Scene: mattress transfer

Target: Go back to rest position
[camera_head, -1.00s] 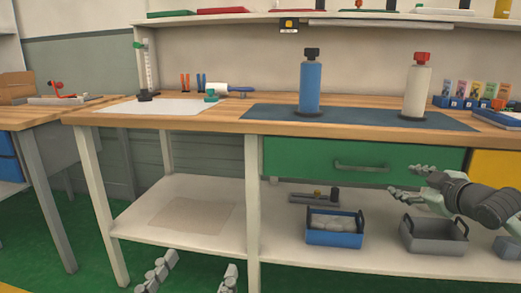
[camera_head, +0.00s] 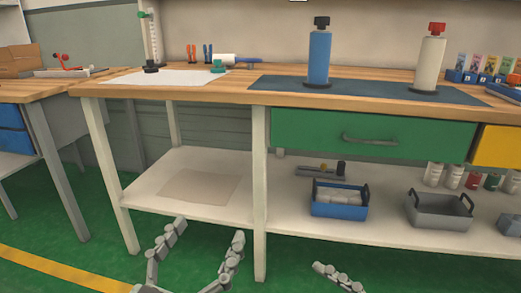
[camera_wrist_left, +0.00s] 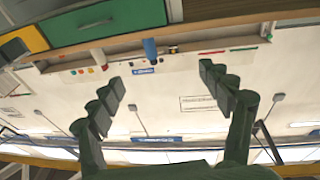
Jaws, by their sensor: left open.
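My left gripper (camera_head: 210,230) is at the bottom of the head view, in front of the bench's lower shelf, its two fingers spread and nothing between them. In the left wrist view its fingers (camera_wrist_left: 162,78) are also wide apart and empty, with the wall and bench beyond. One finger of my right gripper (camera_head: 338,277) shows at the bottom edge of the head view. The rest of that gripper is cut off, so its opening cannot be told.
The wooden bench (camera_head: 170,87) carries a blue bottle (camera_head: 319,58) and a white bottle (camera_head: 430,62). Its lower shelf (camera_head: 300,225) holds a blue bin (camera_head: 338,208) and a grey bin (camera_head: 438,220). Green floor (camera_head: 85,250) is open at the left.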

